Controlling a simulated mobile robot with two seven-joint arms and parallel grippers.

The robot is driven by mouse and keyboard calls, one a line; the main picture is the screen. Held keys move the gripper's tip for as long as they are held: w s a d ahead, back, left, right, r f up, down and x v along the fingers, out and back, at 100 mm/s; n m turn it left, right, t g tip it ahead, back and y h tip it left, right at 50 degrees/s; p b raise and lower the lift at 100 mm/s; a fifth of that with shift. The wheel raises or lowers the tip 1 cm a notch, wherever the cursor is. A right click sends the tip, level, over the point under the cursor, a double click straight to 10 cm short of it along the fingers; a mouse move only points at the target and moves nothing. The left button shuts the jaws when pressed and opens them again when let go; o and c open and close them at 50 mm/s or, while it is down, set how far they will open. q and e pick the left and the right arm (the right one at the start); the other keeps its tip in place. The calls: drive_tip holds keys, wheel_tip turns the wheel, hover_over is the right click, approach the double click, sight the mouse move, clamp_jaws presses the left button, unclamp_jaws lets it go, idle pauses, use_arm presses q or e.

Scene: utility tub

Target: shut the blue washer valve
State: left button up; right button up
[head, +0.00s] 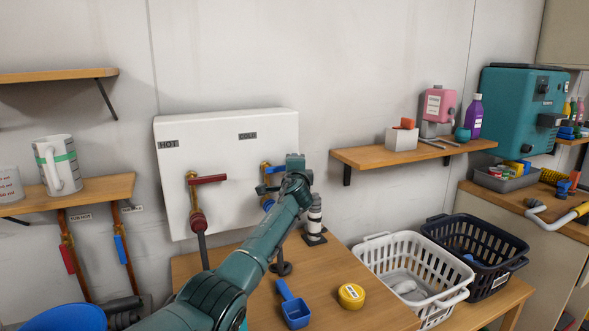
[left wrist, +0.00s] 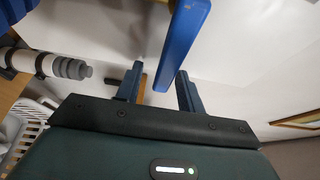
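The blue washer valve lever (head: 276,169) is on the right side of the white wall box, below the COLD label (head: 247,135). My left gripper (head: 294,160) is at this valve and hides part of it. In the left wrist view the long blue lever (left wrist: 184,42) comes down from the top, with its end between the fingers of my left gripper (left wrist: 158,84). The fingers stand apart, with a visible gap beside the lever, so it is not gripped. My right gripper is not in view.
The red hot valve lever (head: 208,179) is on the box's left side. A dark and white cylinder (head: 315,215) stands close right of my arm. A white basket (head: 408,252) is right.

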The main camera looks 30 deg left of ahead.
use_arm(q)
drive_tip(key=v, duration=1.3)
drive_tip(key=shift+p, duration=0.3)
